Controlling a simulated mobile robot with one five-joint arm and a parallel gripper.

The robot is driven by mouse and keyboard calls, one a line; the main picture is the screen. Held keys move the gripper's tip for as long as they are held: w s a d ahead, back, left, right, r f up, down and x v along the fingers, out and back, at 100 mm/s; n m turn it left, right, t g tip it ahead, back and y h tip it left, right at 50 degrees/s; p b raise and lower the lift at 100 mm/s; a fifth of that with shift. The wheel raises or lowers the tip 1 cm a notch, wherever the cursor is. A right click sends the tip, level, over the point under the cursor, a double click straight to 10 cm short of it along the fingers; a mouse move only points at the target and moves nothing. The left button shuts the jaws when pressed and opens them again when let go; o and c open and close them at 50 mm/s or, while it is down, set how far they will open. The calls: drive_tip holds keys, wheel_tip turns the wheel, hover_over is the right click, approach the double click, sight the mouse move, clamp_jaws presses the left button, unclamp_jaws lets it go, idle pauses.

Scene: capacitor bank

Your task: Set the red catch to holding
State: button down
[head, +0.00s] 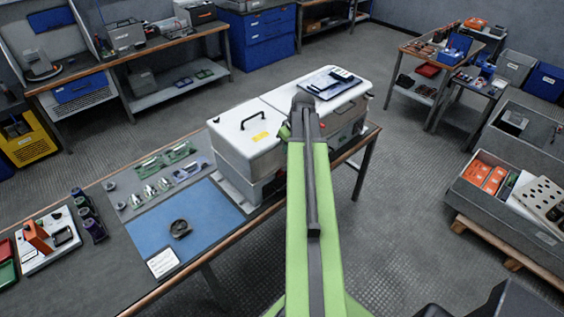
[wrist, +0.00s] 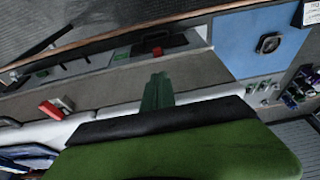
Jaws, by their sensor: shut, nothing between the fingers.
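The white-lidded capacitor bank (head: 240,135) stands at the far end of the near bench, partly behind my arm. In the wrist view a red catch-like block (wrist: 50,109) with a pale piece beside it shows on the bank's side. A smaller red piece (wrist: 157,51) shows on a dark panel further off. I cannot tell for sure which is the red catch, or its setting. My gripper (wrist: 157,80) is shut and empty, beside the bank. It appears apart from both red pieces. In the head view my arm hides the gripper.
A blue mat (head: 195,225) with a dark ring-shaped part (head: 180,228) lies on the bench. Small green boards (head: 180,152) lie behind it. A black tablet (head: 328,82) rests on the bank's right lid. An orange-levered device (head: 37,236) stands at left.

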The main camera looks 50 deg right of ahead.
sight(282, 174)
drive_tip(key=shift+f, duration=0.1)
drive_tip(key=b+x, duration=0.4)
drive_tip(key=s+b+x, duration=0.1)
drive_tip(key=b+x, duration=0.8)
drive_tip(key=x, duration=0.1)
drive_tip(key=shift+s+d+f+b, duration=0.15)
drive_tip(key=shift+s+b, duration=0.1)
drive_tip(key=shift+b, duration=0.15)
wheel_tip(282, 174, down, 3)
drive_tip(key=b, duration=0.2)
drive_tip(key=shift+r+b, duration=0.25)
drive_tip(key=shift+b, duration=0.05)
drive_tip(key=shift+s+r, duration=0.1)
drive_tip(key=shift+r, duration=0.15)
drive_tip(key=shift+r+p, duration=0.1)
drive_tip(key=shift+p, duration=0.25)
